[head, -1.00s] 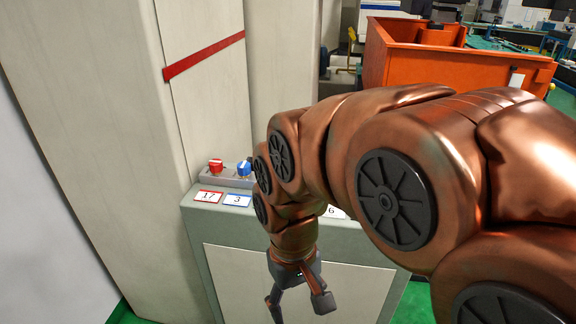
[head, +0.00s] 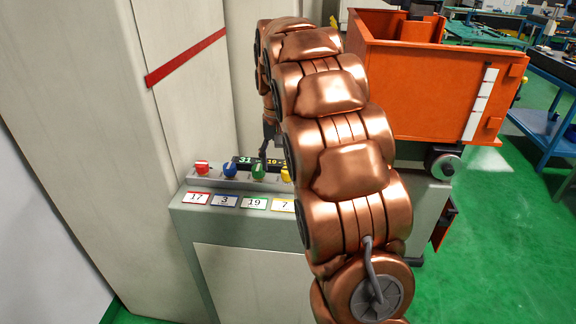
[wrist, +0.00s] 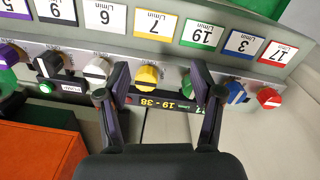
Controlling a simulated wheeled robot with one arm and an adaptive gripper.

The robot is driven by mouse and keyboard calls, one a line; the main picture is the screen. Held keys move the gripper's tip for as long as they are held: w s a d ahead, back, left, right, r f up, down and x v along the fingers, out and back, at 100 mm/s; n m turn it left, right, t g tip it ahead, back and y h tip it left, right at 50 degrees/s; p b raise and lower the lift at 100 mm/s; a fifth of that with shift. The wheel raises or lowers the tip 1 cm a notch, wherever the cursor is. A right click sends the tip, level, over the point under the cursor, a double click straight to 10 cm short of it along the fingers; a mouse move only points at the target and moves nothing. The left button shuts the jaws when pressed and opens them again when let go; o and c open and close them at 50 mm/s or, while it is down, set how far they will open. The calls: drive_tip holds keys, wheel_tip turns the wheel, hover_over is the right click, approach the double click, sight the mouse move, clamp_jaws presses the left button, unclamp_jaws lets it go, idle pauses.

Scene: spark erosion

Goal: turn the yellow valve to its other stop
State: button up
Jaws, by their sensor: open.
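The yellow valve (wrist: 146,77) is a small round knob on the panel, by the card marked 7. It shows between the open fingers of my gripper (wrist: 159,76) in the wrist view, closer to the left finger. Whether the fingers are level with the knob or still above it, I cannot tell. In the head view only an edge of the yellow valve (head: 286,174) shows beside my arm, and a dark part of my gripper shows behind the knob row.
The green valve (head: 258,171) is partly behind my right finger in the wrist view. The blue valve (wrist: 236,91) and red valve (wrist: 268,98) lie farther right there, the white valve (wrist: 97,71) to the left. An orange bin (head: 420,85) stands behind my arm.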

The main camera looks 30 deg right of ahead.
hover_over(288, 169)
drive_tip(key=shift+s+a+f+m+p, duration=0.1)
drive_tip(key=shift+s+f+m+p, duration=0.05)
drive_tip(key=shift+m+p, duration=0.25)
drive_tip(key=shift+f+p, duration=1.4)
drive_tip(key=shift+f, duration=2.55)
drive_tip(key=c, duration=1.1)
